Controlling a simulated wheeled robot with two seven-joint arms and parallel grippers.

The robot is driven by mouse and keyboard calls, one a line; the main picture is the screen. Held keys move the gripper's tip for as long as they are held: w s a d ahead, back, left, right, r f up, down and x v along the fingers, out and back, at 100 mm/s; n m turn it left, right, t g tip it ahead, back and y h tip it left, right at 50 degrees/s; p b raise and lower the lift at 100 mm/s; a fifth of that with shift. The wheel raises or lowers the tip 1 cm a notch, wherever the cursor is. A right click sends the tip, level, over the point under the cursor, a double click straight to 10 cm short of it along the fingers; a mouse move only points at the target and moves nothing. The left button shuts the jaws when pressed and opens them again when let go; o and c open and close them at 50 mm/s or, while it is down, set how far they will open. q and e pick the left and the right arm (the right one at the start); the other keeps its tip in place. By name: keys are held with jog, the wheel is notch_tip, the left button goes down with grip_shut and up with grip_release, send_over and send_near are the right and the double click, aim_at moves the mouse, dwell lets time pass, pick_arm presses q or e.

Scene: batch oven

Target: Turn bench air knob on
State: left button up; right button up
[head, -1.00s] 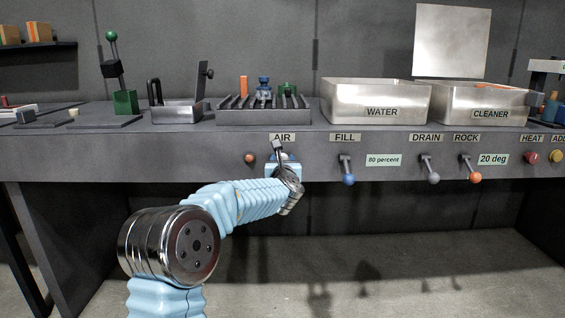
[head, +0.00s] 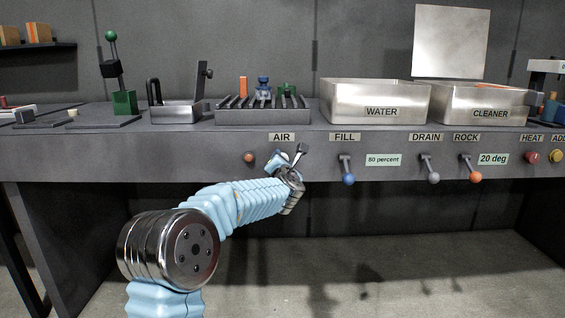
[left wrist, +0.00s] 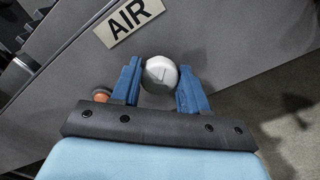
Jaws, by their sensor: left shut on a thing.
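The wrist view is tilted against the panel, so the label slants. In the head view my left gripper (head: 278,160) is at the bench front under the AIR label (head: 282,137) and hides the knob. My right gripper is not in view.
A small orange round part (head: 249,158) sits on the panel just left of the gripper. The blue-tipped FILL lever (head: 348,178) is to the right, then the DRAIN lever (head: 433,177) and ROCK lever (head: 475,176). The floor space below the bench is open.

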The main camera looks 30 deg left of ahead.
pick_arm(q)
jog(key=m+p, duration=0.1)
jog(key=m, duration=0.3)
jog(key=m+p, duration=0.1)
jog(key=m, duration=0.4)
jog(key=shift+d+f, duration=0.15)
jog(key=shift+f, duration=0.05)
jog(key=shift+w+m, duration=0.1)
jog(key=shift+m, duration=0.3)
jog(key=o, duration=1)
jog(key=b+v, duration=0.1)
jog(key=v, duration=1.3)
jog(key=shift+w, duration=0.1)
